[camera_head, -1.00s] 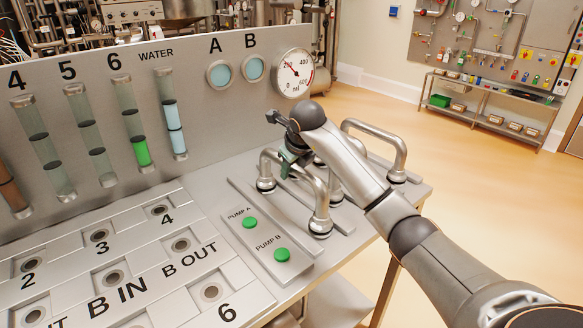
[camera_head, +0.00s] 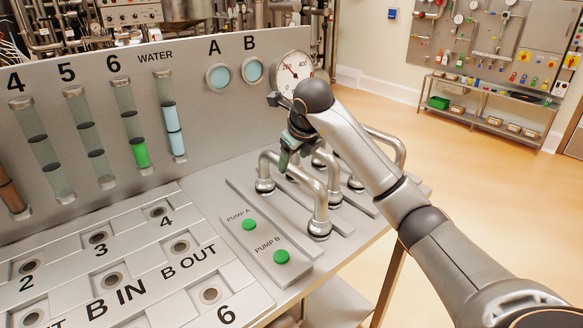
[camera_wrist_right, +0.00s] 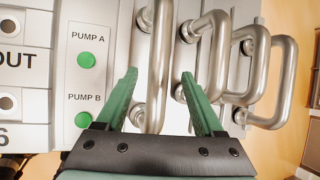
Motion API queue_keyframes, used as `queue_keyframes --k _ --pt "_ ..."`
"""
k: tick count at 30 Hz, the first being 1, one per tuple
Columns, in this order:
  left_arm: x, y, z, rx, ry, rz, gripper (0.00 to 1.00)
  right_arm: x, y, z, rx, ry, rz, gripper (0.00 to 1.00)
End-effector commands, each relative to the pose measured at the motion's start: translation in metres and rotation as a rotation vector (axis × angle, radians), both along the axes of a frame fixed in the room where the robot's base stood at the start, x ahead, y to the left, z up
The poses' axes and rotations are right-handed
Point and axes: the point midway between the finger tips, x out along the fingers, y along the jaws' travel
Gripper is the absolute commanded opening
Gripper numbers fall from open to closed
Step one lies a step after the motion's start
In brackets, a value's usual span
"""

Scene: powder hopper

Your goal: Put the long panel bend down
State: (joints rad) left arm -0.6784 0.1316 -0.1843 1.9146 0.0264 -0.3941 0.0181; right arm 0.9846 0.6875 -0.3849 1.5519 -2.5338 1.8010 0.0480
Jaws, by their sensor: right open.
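Several shiny metal pipe bends stand on flat strips at the right end of the bench. The front bend (camera_head: 300,177) is upright on its two collared feet; in the right wrist view this bend (camera_wrist_right: 157,70) lies between my finger lines. Which bend is the long panel bend, I cannot tell. My right gripper (camera_head: 287,152) is open with green fingers, above the bends and behind the front one; it also shows in the right wrist view (camera_wrist_right: 160,76). It holds nothing, and contact with the bend cannot be made out. My left gripper is out of view.
A pump box with green buttons (camera_head: 265,245) sits left of the bends. The numbered port panel (camera_head: 130,255) fills the left. The upright panel (camera_head: 195,120) with tubes and a gauge (camera_head: 292,72) stands behind. Open floor lies right of the bench.

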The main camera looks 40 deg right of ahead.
Motion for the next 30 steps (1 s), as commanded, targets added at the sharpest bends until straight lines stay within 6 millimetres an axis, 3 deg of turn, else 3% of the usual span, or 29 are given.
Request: queue_keyframes --k 3,10,30 --pt "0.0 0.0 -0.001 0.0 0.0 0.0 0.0 -0.012 0.004 0.022 -0.002 -0.004 0.001 0.7" --pt "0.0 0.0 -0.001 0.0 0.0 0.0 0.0 -0.027 0.009 0.046 -0.001 0.0 0.0 0.7" --pt "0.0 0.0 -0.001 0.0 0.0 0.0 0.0 -0.029 0.01 0.049 0.001 0.002 0.0 0.7"
